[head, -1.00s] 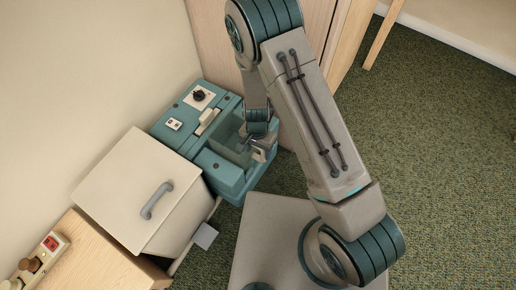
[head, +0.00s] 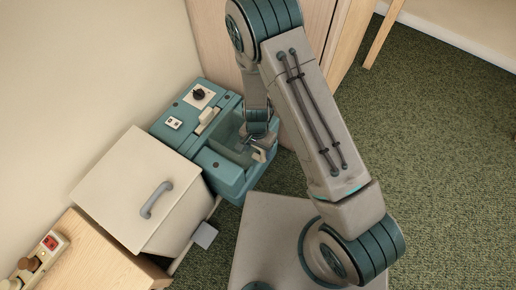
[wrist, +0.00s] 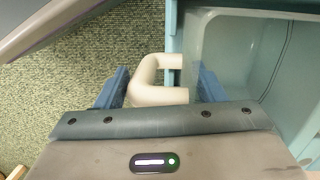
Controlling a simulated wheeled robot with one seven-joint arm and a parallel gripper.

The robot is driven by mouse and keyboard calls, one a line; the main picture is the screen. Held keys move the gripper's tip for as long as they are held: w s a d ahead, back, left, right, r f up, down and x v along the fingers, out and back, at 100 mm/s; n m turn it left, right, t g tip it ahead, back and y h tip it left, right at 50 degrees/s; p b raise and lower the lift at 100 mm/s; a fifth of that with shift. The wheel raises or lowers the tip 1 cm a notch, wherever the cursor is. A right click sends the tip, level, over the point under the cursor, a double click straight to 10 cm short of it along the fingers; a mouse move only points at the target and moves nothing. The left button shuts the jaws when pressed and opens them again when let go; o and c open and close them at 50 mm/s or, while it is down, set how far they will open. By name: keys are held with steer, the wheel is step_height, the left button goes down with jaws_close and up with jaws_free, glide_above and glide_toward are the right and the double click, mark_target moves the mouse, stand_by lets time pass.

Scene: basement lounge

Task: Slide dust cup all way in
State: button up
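The teal machine (head: 180,118) stands on the floor against the wall, with a dial and a switch on top. The dust cup (wrist: 238,48) is a clear, pale box within the teal housing, and its inside shows from above in the wrist view. Its cream U-shaped handle (wrist: 146,82) sticks out to the left there. In the head view my gripper (head: 261,151) partly hides the cup.
A cream box with a grey handle (head: 156,200) stands directly left of the machine. A wooden surface with a red-switched unit (head: 50,243) is at the lower left. A wooden panel (head: 250,35) rises behind. Green carpet (head: 440,130) is clear to the right.

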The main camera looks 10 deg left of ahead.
steer(key=o, duration=0.3)
step_height(320, 180, up, 14)
steer(key=w+p, duration=0.1)
steer(key=p, duration=0.3)
steer(key=shift+w+a+p, duration=0.3)
steer(key=shift+p, duration=0.1)
steer(key=shift+f, duration=0.1)
